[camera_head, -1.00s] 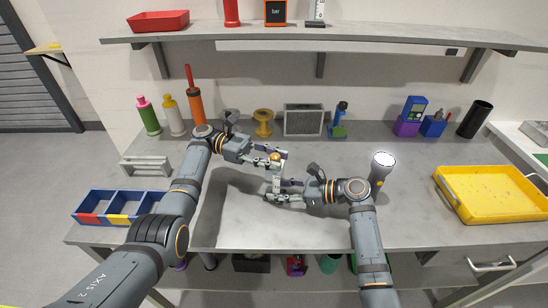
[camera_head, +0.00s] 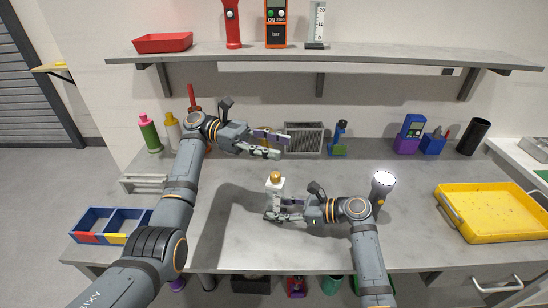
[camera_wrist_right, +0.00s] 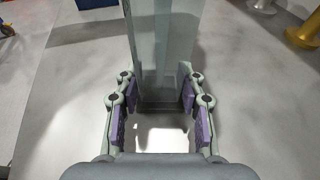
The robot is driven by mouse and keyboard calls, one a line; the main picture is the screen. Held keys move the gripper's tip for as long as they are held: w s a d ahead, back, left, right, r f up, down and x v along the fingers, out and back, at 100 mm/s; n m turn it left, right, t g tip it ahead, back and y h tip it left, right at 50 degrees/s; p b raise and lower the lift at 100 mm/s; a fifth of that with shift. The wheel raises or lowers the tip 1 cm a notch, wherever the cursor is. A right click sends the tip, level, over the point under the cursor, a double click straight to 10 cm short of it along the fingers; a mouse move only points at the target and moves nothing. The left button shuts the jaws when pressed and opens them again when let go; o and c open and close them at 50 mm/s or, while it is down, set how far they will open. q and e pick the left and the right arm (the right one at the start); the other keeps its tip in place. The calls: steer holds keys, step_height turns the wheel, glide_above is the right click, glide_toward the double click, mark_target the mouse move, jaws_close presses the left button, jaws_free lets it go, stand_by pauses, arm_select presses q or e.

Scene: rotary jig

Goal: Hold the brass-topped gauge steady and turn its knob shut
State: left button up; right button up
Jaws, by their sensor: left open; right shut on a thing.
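The gauge is a pale upright body (camera_head: 275,187) with a brass knob (camera_head: 275,176) on top, standing over the middle of the bench. My right gripper (camera_head: 272,208) is shut on its lower body. In the right wrist view the gauge body (camera_wrist_right: 160,45) rises as a grey-green column between the purple finger pads. My left gripper (camera_head: 281,146) is open and empty, above and apart from the brass knob in the head view. Whether the knob is fully turned cannot be told.
A flashlight (camera_head: 382,185) stands right of the gauge, close to my right arm. A yellow tray (camera_head: 492,236) lies at the right, and a blue divided bin (camera_head: 110,217) at the left. Bottles and devices line the back beneath a shelf (camera_head: 320,56). The front middle bench is clear.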

arm_select(q)
steer(key=shift+w+a+f+m+t, duration=0.15)
steer(key=shift+a+f+m+t, duration=0.15)
steer(key=shift+m, duration=0.2)
steer(key=a+f+m+t+h, duration=0.2)
steer(key=a+f+m+t, duration=0.35)
steer(key=m, duration=0.45)
steer(key=m+t+y, duration=0.1)
steer(key=m+t, duration=0.4)
steer(key=m, duration=1.3)
glide_toward(275, 174)
steer(key=x, duration=1)
steer(key=shift+d+f, duration=0.1)
jaws_close()
